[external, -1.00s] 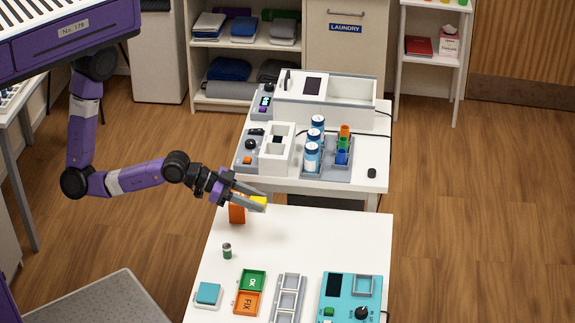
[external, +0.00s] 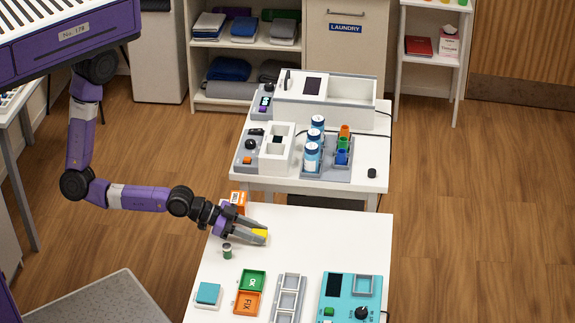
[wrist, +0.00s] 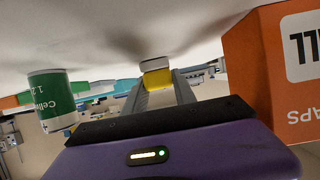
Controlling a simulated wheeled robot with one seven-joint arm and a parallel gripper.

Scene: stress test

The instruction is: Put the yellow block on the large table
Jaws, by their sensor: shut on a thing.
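The yellow block (external: 260,235) is between the fingertips of my gripper (external: 254,234), over the back left part of the near white table (external: 330,235). In the wrist view the yellow block (wrist: 158,78) shows at the ends of the shut fingers (wrist: 158,92), with a pale piece at its far side. The block is at or very close to the tabletop; whether it touches cannot be told.
An orange box (external: 238,201) stands just behind my gripper, and a small green-labelled cell (external: 227,251) stands in front of it. Green and orange trays (external: 249,291), a grey rack (external: 287,298) and a teal device (external: 350,298) fill the front. The table's right back is clear.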

